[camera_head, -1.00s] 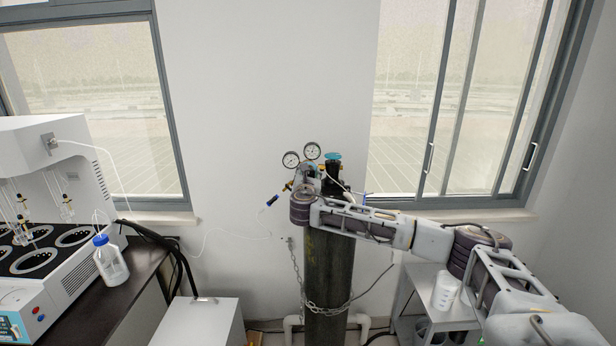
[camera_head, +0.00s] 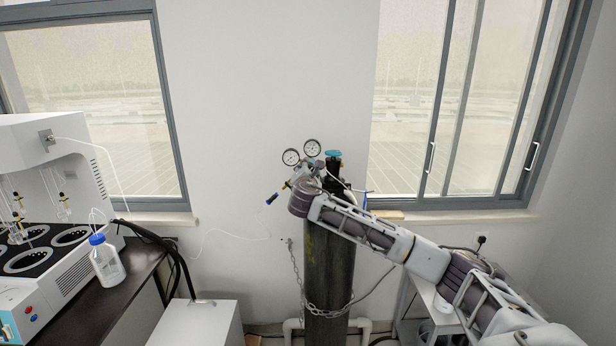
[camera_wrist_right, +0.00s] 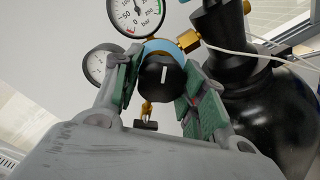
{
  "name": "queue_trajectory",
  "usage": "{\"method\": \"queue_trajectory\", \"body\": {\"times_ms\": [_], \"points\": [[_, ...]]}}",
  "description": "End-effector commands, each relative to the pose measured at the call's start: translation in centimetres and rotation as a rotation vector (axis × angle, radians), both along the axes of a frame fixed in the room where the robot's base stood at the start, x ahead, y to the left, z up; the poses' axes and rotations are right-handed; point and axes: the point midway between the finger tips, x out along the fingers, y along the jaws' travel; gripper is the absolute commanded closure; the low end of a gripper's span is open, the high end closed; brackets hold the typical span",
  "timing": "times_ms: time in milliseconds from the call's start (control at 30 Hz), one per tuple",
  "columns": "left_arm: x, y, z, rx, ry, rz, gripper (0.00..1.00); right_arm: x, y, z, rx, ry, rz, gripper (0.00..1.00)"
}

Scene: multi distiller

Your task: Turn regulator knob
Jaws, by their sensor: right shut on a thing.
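The regulator knob (camera_wrist_right: 158,76) is a round black knob with a white line, seen end-on in the right wrist view. The line stands nearly upright, slightly tilted. My right gripper (camera_wrist_right: 159,83) has its green-padded fingers on both sides of the knob and is shut on it. The brass regulator (camera_wrist_right: 188,41) is behind, with two round gauges. In the head view the gauges (camera_head: 301,153) stand atop the dark gas cylinder (camera_head: 328,270); my right wrist hides the knob and fingers there. My left gripper is not in view.
A chain (camera_head: 296,275) holds the cylinder against the wall. A thin white tube (camera_head: 225,234) runs left from the regulator. At left are a bench with a white distiller (camera_head: 50,150) and a blue-capped bottle (camera_head: 105,262). A small grey stand is behind my right arm.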

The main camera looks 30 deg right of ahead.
Motion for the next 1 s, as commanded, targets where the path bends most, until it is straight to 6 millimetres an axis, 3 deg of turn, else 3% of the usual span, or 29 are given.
{"method": "queue_trajectory", "body": {"times_ms": [1000], "points": [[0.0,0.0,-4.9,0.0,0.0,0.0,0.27,0.0,0.1,-0.3,0.814,-0.495,-0.001,0.82]]}}
